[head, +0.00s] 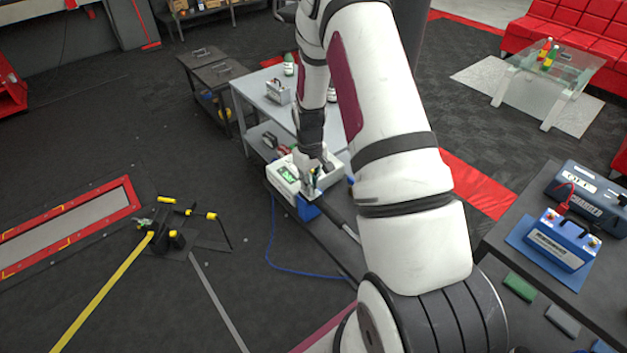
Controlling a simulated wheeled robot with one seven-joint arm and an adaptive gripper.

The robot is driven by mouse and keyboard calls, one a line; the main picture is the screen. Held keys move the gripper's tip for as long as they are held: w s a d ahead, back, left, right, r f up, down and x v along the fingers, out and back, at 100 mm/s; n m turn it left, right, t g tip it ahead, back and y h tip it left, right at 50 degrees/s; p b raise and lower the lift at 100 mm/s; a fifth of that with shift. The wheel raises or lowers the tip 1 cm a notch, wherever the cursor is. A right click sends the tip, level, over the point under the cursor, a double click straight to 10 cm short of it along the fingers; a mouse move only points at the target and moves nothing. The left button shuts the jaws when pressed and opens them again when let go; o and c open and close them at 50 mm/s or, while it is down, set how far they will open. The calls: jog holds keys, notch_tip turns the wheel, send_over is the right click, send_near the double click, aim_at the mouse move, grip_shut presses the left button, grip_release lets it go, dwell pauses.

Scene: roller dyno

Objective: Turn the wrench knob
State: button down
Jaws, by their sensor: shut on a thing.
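A dark wrench handle (341,221) runs from the device toward the lower right and passes partly behind my arm. My gripper (313,184) points down at the device, close to the near end of the visible handle. Its jaws are shut on a small part there, which appears to be the wrench knob. The fingers and my arm hide most of it, so its shape and angle cannot be told.
A blue hose (275,240) lies on the floor. A dark table with a blue battery (560,240) and a charger (590,195) is at right.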

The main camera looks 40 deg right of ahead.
jog(key=m+b, duration=0.1)
jog(key=m, duration=0.3)
jog(key=m+b, duration=0.1)
jog(key=m, duration=0.3)
jog(key=m+b, duration=0.1)
jog(key=m, duration=0.3)
jog(key=shift+m+b, duration=0.3)
jog(key=shift+b, duration=0.1)
jog(key=shift+m+b, duration=0.4)
jog(key=shift+m, duration=1.4)
jog(key=c, duration=1.5)
grip_release()
jog(key=shift+c, duration=0.2)
jog(key=shift+r, duration=0.1)
